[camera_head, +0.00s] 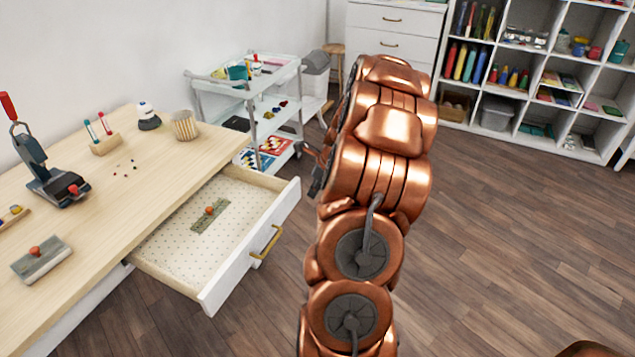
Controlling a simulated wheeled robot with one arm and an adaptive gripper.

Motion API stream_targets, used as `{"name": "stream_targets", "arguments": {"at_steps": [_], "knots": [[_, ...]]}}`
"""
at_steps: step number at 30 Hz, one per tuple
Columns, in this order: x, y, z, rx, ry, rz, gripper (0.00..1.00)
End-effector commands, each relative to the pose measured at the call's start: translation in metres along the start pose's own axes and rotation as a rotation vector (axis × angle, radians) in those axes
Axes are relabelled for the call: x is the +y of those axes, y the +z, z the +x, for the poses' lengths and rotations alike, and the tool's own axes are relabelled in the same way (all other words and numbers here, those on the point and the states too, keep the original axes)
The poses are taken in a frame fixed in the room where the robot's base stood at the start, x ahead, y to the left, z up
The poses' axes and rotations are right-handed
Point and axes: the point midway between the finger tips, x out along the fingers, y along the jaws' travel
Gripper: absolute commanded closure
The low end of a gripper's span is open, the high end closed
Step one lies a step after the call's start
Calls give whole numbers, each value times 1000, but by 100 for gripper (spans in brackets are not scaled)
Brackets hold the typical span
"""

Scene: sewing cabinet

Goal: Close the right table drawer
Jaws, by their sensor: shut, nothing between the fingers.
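The right table drawer (251,250) is pulled well out from under the wooden tabletop. It has a white front, a brass handle (265,243) and a dotted lining. Inside lies a flat grey-green plate with a small orange-red knob (211,212). My copper arm rises to the right of the drawer. My gripper (312,170) shows only as a small dark part at the arm's left side, beyond the drawer front's far right corner. It is shut and empty, apart from the drawer, and mostly hidden by the arm.
The tabletop (150,185) holds a press tool (50,175), a pen block (105,143), a ribbed cup (185,125) and another knobbed plate (42,258). A white cart (272,117) stands behind the drawer. The wooden floor (520,250) on the right is clear.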

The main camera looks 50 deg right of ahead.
Motion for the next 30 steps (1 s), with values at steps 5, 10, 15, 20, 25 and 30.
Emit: {"name": "stream_targets", "arguments": {"at_steps": [5, 10, 15, 20, 25, 30], "knots": [[1, 1, 31, -1, 4, 0, 100], [1, 15, 46, 0, 2, -3, 100], [1, 31, 53, 0, 2, -1, 100], [0, 37, 55, -1, 1, -1, 100], [0, 38, 55, -1, 1, -1, 100], [0, 37, 55, 0, 1, 0, 100]]}}
